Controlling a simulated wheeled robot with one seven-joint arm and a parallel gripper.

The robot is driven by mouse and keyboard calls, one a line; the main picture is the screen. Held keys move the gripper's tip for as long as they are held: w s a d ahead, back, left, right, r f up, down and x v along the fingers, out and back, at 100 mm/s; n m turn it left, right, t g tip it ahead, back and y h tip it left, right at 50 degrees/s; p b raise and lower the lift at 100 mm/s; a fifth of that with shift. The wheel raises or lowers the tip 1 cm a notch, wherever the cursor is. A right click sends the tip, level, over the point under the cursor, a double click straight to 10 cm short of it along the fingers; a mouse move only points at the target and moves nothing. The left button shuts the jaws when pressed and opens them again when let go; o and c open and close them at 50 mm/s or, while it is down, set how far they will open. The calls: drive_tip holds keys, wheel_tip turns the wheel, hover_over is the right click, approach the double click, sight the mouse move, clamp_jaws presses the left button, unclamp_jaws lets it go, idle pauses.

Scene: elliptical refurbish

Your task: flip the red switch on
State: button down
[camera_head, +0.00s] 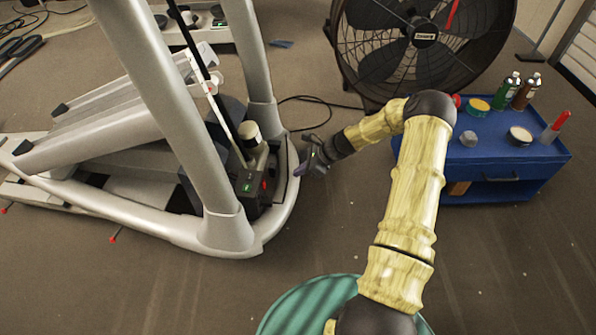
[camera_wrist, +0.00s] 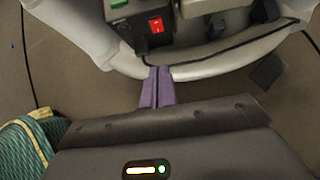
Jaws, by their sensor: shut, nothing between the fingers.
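The red switch (camera_wrist: 156,25) is a small red rocker on a dark box (camera_wrist: 145,35) in the wrist view. In the head view the red switch (camera_head: 264,184) is a small red spot on the box's right side, at the base of the grey elliptical machine (camera_head: 228,232). My gripper (camera_wrist: 157,72) has purple fingers pressed together and empty. They point at the machine's curved frame, below the switch in the wrist view and apart from it. In the head view my gripper (camera_head: 303,166) is just right of the frame. I cannot tell which way the rocker is tipped.
A green-lit part (camera_wrist: 118,3) is beside the switch. A blue tool cart (camera_head: 490,160) with bottles and tins stands at the right. A large black fan (camera_head: 420,50) is behind my arm. A cable (camera_head: 320,100) lies on the floor.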

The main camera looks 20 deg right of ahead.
drive_tip(key=s+d+f+m+t+y+b, duration=0.1)
drive_tip(key=d+f+m+y+b, duration=0.1)
drive_tip(key=m, duration=0.7)
drive_tip(key=s+d+f+m+t+y+b, duration=0.1)
drive_tip(key=d+f+m+t+y+b, duration=0.1)
drive_tip(key=f+m+y+b, duration=0.3)
wheel_tip(320, 180, down, 3)
drive_tip(key=m+b, duration=0.1)
drive_tip(key=m, duration=0.3)
drive_tip(key=shift+r+t, duration=0.15)
drive_tip(key=shift+t, duration=0.15)
drive_tip(key=shift+w+a+y, duration=0.1)
drive_tip(key=shift+y, duration=0.2)
drive_tip(key=b, duration=0.8)
approach(264, 185)
drive_tip(key=w+a+f, duration=0.2)
drive_tip(key=a, duration=0.1)
drive_tip(key=w+a+f, duration=0.1)
drive_tip(key=a, duration=0.1)
drive_tip(key=shift+f, duration=0.1)
drive_tip(key=shift+w+a, duration=0.15)
drive_tip(key=shift+a, duration=0.15)
